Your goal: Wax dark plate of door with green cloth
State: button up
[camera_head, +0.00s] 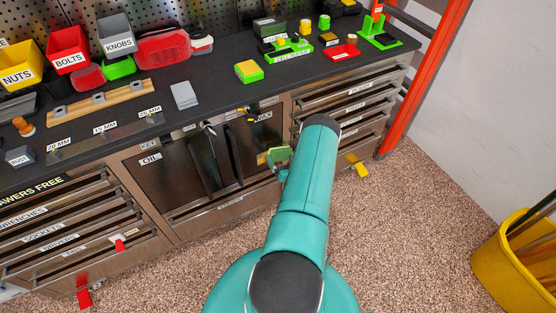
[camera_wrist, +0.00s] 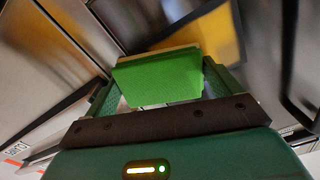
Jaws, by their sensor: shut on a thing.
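My gripper (camera_head: 278,160) is at the right-hand cabinet door in the head view, below the WAX label (camera_head: 265,116). It is shut on a green cloth (camera_wrist: 158,80), which looks like a thick pad with a pale back edge between the two fingers in the wrist view. The cloth's yellow-green side (camera_head: 262,158) also shows in the head view, close to the dark plate (camera_head: 252,138) of the door. I cannot tell whether it touches the plate. Another dark plate (camera_head: 160,183) is on the left door, marked OIL. My arm hides part of the right side.
Two dark upright handles (camera_head: 205,170) stand out between the doors. Steel drawers flank them, with a red tag (camera_head: 119,245) and a yellow tag (camera_head: 356,166) hanging out. The worktop (camera_head: 215,80) holds bins, blocks and tools. A yellow bin (camera_head: 500,262) stands at right on open speckled floor.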

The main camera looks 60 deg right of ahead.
aim_at(255, 161)
jog(key=shift+w+r, duration=0.1)
jog(key=shift+w, duration=0.05)
jog(key=shift+w+a, duration=0.35)
jog(key=shift+a, duration=0.45)
jog(key=shift+w+a, duration=0.35)
jog(key=shift+a, duration=0.45)
jog(key=shift+w+a, duration=0.6)
jog(key=shift+a, duration=0.3)
jog(key=shift+w+a, duration=0.65)
jog(key=shift+a, duration=0.25)
jog(key=shift+w+a, duration=0.6)
jog(key=shift+a, duration=0.3)
jog(key=v, duration=0.6)
jog(key=shift+s, duration=0.1)
jog(key=v, duration=0.3)
